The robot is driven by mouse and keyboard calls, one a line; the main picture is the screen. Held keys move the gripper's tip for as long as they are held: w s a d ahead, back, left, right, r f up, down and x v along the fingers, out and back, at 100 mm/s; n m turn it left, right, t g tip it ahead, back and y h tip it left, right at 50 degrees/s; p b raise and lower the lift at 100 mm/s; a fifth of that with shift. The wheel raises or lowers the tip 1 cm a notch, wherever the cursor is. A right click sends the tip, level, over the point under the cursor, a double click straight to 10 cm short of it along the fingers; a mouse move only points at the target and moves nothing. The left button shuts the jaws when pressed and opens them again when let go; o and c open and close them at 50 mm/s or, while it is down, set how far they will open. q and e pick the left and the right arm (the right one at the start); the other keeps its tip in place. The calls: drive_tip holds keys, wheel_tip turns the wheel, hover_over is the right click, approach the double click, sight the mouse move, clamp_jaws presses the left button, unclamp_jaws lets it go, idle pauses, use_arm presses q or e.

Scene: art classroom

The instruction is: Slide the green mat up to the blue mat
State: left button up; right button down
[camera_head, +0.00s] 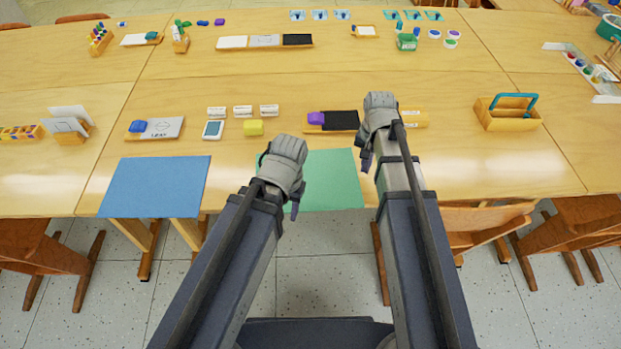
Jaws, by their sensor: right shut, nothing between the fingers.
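The blue mat (155,186) lies flat at the table's front edge, on the left. The green mat (334,178) lies to its right along the same edge, with a strip of bare wood between them. My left gripper (284,172) is over the left part of the green mat and hides much of its left side. Its fingers are hidden by the hand, so I cannot tell whether they are open or whether they touch the mat. My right gripper (368,150) is shut and empty, just beyond the green mat's right edge, near the black tray.
A wooden caddy (506,116) with a teal handle is at right. Chairs (575,235) stand at the front.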

sight(352, 176)
drive_tip(key=shift+f+b, duration=0.8)
drive_tip(key=shift+f, duration=0.05)
idle(0.3)
drive_tip(key=shift+s+a, duration=0.25)
drive_tip(key=shift+a, duration=0.75)
idle(0.7)
drive_tip(key=shift+a, duration=0.35)
drive_tip(key=shift+w+a+r, duration=0.1)
drive_tip(key=shift+a, duration=0.4)
idle(0.7)
